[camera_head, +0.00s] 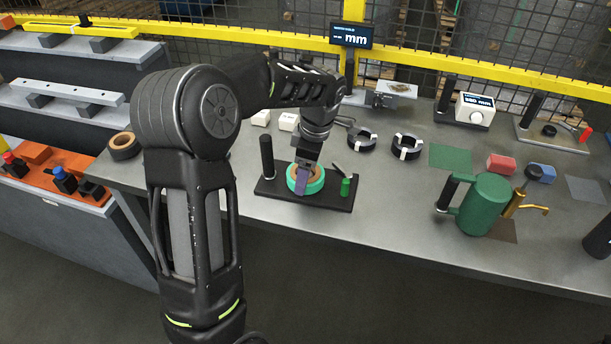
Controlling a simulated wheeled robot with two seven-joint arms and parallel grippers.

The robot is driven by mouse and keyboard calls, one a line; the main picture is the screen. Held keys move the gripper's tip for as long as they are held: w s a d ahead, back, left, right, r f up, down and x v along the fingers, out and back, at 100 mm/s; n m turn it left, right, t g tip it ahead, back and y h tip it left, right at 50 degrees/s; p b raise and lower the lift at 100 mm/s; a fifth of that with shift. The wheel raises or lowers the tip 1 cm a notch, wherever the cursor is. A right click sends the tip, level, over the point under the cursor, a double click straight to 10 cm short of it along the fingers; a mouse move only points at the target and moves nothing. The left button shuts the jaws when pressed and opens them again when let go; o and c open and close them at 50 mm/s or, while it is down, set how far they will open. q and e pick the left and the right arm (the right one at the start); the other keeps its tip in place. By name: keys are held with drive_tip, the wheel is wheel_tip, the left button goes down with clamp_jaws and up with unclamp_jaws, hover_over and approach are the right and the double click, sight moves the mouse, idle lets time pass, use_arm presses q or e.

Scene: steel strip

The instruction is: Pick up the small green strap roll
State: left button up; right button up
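The small green strap roll (317,186) has a teal-green outer band and a brown core. It lies on a black base plate (275,193) near the front edge of the steel bench. My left gripper (303,182) points down over the roll, with a purple-grey finger across its core and near side. The second finger is hidden, so I cannot tell whether the gripper is closed on the roll. My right gripper is not in view.
A black post (267,156) and a small green cylinder (346,187) flank the roll. Two black strap rolls (362,140) lie behind it. A green can (484,204) with a brass spout stands at right. The bench between the plate and the can is clear.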

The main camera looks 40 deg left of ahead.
use_arm(q)
drive_tip(key=c, duration=0.6)
drive_tip(key=shift+o, duration=0.2)
drive_tip(key=shift+r, duration=0.1)
wheel_tip(320, 180, up, 10)
drive_tip(key=b, duration=0.1)
idle(0.4)
